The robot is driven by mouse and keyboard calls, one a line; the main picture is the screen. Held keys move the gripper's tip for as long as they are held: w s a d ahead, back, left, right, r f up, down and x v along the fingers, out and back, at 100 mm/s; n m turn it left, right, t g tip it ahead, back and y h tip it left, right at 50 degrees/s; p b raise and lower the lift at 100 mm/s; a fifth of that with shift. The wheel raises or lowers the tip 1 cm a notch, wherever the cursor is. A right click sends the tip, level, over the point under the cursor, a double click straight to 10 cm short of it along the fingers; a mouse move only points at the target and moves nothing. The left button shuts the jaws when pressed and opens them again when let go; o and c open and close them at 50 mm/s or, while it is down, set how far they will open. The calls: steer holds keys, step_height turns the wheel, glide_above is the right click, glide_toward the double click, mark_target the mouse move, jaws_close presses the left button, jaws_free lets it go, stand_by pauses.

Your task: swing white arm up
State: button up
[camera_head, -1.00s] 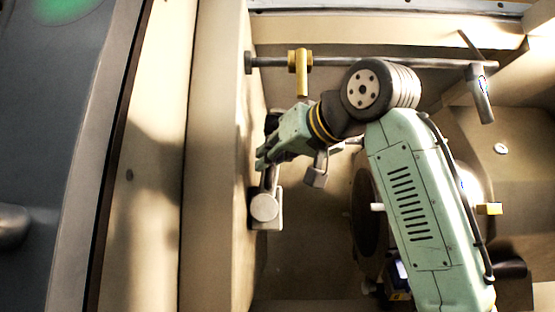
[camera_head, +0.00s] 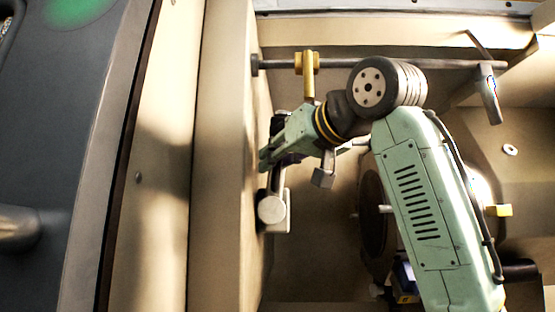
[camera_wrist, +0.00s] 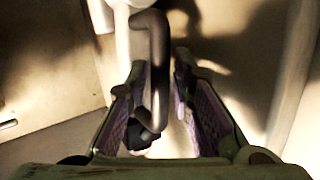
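The white arm (camera_head: 272,209) is on the cell's left wall, with a round pale hub on a plate at its lower end. A narrow grey bar rises from the hub towards my gripper (camera_head: 270,160). In the wrist view my gripper (camera_wrist: 160,70) has its two purple-padded fingers spread. The arm's dark grey bar (camera_wrist: 157,55) runs down between them from a white part (camera_wrist: 123,30) at the top and bends near the palm. A gap shows between the bar and the right finger. Whether the left finger touches the bar is unclear. My gripper hides the bar's upper part in the head view.
A dark horizontal rail (camera_head: 400,63) crosses above my arm, carrying a yellow fitting (camera_head: 308,70) and a grey nozzle (camera_head: 488,95). A round dark disc (camera_head: 373,220) and a yellow block (camera_head: 498,210) sit deeper in the cell. Open room lies right of the hub.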

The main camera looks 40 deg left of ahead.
steer(key=v, duration=1.2)
steer(key=shift+c, duration=0.2)
